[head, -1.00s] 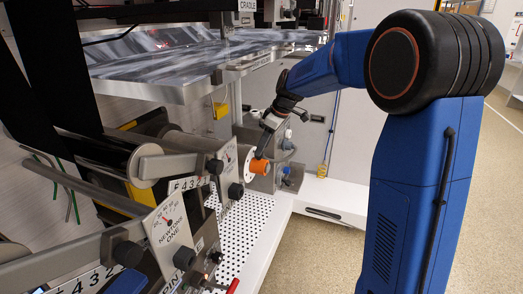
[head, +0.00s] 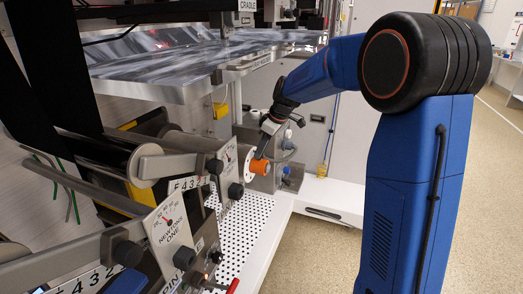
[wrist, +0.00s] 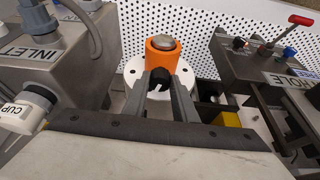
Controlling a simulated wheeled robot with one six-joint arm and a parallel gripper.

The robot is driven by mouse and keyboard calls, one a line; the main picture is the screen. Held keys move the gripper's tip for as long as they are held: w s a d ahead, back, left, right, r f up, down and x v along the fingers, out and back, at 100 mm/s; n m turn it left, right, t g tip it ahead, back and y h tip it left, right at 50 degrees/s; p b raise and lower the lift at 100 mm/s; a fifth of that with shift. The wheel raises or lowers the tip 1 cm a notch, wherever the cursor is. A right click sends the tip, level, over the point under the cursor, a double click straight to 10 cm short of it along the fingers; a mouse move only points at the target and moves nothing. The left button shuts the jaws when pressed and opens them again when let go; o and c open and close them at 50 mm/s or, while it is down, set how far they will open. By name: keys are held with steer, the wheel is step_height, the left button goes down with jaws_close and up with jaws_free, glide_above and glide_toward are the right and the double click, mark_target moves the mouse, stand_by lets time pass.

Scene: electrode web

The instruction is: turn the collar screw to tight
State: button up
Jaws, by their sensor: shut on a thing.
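The orange collar (wrist: 164,56) sits on a round white flange (wrist: 132,79) and has a grey metal end in its middle. The dark collar screw (wrist: 158,78) is on the side of the collar facing my wrist camera. My gripper (wrist: 160,84) has its two grey fingers on either side of the screw and is shut on it. Its exact angle is hard to read. In the head view, my gripper (head: 261,152) comes down from above onto the orange collar (head: 259,167); the fingers hide the screw there.
A grey INLET box (wrist: 50,50) with a hose and a white CUP fitting (wrist: 28,107) stand left of the gripper. A grey box with a red lever (wrist: 301,20) is at right. The perforated white panel (head: 243,226) lies below. Several rollers and dials are at left.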

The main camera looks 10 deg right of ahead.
steer(key=m, duration=0.1)
steer(key=m+h, duration=0.1)
steer(key=m, duration=0.1)
steer(key=m+t, duration=0.1)
steer(key=m, duration=0.1)
steer(key=shift+s+a+h, duration=0.15)
steer(key=shift+a+h, duration=0.1)
steer(key=shift+h, duration=0.05)
steer(key=m+h, duration=0.1)
steer(key=m, duration=0.1)
steer(key=m+h, duration=0.1)
steer(key=m, duration=0.2)
steer(key=shift+a+t, duration=0.2)
steer(key=shift+t, duration=0.2)
steer(key=shift+m, duration=0.4)
steer(key=o, duration=1)
steer(key=shift+o, duration=0.2)
steer(key=shift+n, duration=0.3)
